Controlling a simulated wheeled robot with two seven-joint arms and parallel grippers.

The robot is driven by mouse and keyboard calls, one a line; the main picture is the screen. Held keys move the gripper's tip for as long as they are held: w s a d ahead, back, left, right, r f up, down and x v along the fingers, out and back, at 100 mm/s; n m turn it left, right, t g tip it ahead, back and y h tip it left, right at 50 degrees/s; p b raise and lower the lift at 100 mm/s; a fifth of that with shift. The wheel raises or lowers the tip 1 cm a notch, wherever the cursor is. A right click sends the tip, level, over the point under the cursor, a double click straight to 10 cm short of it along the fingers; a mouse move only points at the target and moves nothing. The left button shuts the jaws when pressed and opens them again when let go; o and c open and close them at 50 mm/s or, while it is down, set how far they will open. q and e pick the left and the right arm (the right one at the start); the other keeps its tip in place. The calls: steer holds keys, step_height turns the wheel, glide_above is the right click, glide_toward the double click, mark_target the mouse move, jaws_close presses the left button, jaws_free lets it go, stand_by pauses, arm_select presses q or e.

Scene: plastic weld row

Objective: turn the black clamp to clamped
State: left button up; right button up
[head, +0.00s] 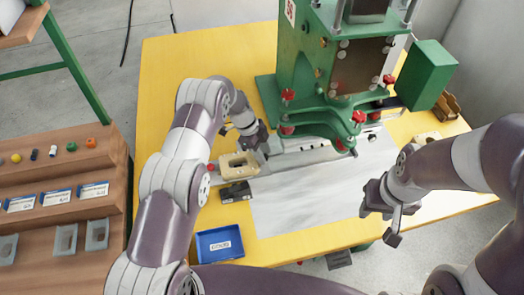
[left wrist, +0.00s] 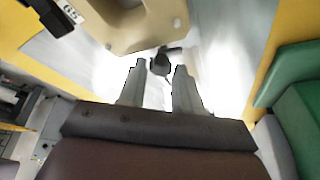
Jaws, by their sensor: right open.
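The black clamp (left wrist: 160,64) shows in the left wrist view beside a beige part (left wrist: 120,22), just beyond my left fingertips and in line with the gap between them. My left gripper (left wrist: 159,80) has its two fingers apart with nothing gripped. In the head view my left gripper (head: 262,148) is low at the right end of the beige part (head: 238,164); I cannot make out the clamp there behind it. Whether the fingers touch the clamp I cannot tell. My right gripper (head: 383,212) is open and empty over the right side of the pale sheet.
A green press (head: 300,75) with red knobs stands behind the fixture rail (head: 305,155). A small black box (head: 236,192) and a blue tray (head: 220,243) lie in front of the beige part. A wooden rack (head: 75,170) stands left.

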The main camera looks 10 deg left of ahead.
arm_select(q)
jaws_close()
